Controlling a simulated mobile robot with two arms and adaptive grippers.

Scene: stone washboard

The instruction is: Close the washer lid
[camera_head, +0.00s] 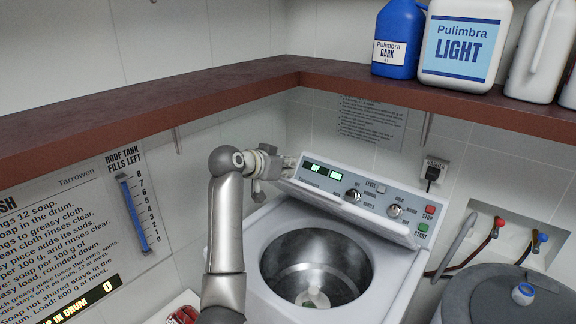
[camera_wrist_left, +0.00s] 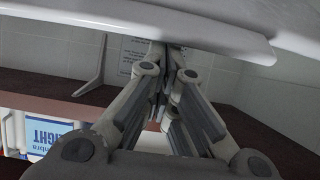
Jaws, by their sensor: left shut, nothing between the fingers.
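The white washer (camera_head: 262,272) stands in the corner with its round top opening bare, and the metal drum (camera_head: 318,262) shows inside. The lid is not over the opening; I cannot clearly tell a raised lid from the white tilted control panel (camera_head: 335,195) at the back. My left gripper (camera_head: 288,162) is at the panel's upper left corner, shut and empty; I cannot tell whether it touches. In the left wrist view its fingers (camera_wrist_left: 170,58) converge beside a smooth white edge (camera_wrist_left: 150,28). My right gripper is not in view.
A brown shelf (camera_head: 150,110) runs along both walls above the washer, with a blue bottle (camera_head: 398,35) and a white jug (camera_head: 460,45) on it. A grey round-topped tank (camera_head: 490,295) stands at the right. Taps (camera_head: 498,225) and a wall plug (camera_head: 432,175) are behind.

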